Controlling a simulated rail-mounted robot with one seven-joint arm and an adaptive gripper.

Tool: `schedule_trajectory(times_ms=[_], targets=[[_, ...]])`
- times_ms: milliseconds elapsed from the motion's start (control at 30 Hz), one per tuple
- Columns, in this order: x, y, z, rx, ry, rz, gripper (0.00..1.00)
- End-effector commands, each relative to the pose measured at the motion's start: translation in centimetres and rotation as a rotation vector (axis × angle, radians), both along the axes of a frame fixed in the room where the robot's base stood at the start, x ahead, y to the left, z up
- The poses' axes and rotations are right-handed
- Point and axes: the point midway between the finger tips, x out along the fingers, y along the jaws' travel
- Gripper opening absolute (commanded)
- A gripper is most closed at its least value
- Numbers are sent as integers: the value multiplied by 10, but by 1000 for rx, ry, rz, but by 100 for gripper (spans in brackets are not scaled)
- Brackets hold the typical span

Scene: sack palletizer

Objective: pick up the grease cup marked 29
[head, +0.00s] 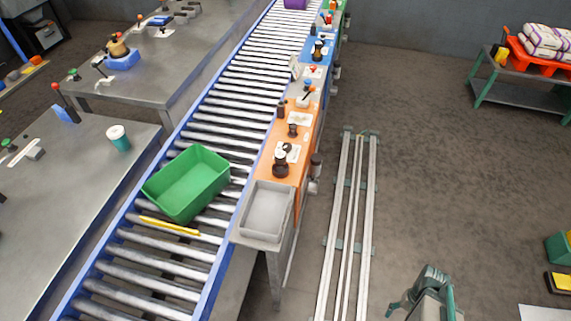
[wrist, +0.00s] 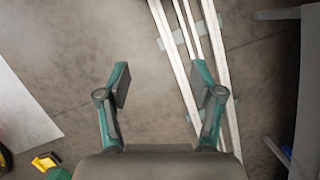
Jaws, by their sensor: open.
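No marking 29 can be read in either view, so I cannot tell which item is that grease cup. Small dark brown fittings stand on the orange section (head: 259,176) of the narrow bench in the head view. One dark fitting (head: 281,165) is near the grey tray, and a smaller one (head: 293,130) stands behind it. My gripper (wrist: 163,86) is open and empty in the wrist view, with bare floor and rails between and beyond its fingers. Part of my arm shows at the bottom of the head view, right of the bench and apart from it.
A grey tray (head: 247,232) sits at the bench's near end. The roller conveyor (head: 150,262) runs left of it, carrying a green bin (head: 160,196) and a yellow bar (head: 168,226). Floor rails (head: 343,225) lie right of the bench. Open floor (head: 430,150) extends further right.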

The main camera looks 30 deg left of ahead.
Motion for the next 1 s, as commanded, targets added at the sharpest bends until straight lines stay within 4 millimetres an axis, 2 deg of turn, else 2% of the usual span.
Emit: schedule_trajectory(times_ms=[33,267,367,467,600,667,700,867,1000], targets=[[22,2,25,3,-39,14,66],[106,23,106,32,-183,174,66],[140,44,142,56,-232,319,66],[173,79,178,89,-268,536,66],[208,152,224,152,-284,963,66],[215,185,240,180,-278,1149,66],[218,208,250,199,-272,1274,66],[217,299,290,274,-231,1772,66],[201,381,327,341,-176,2205,66]])
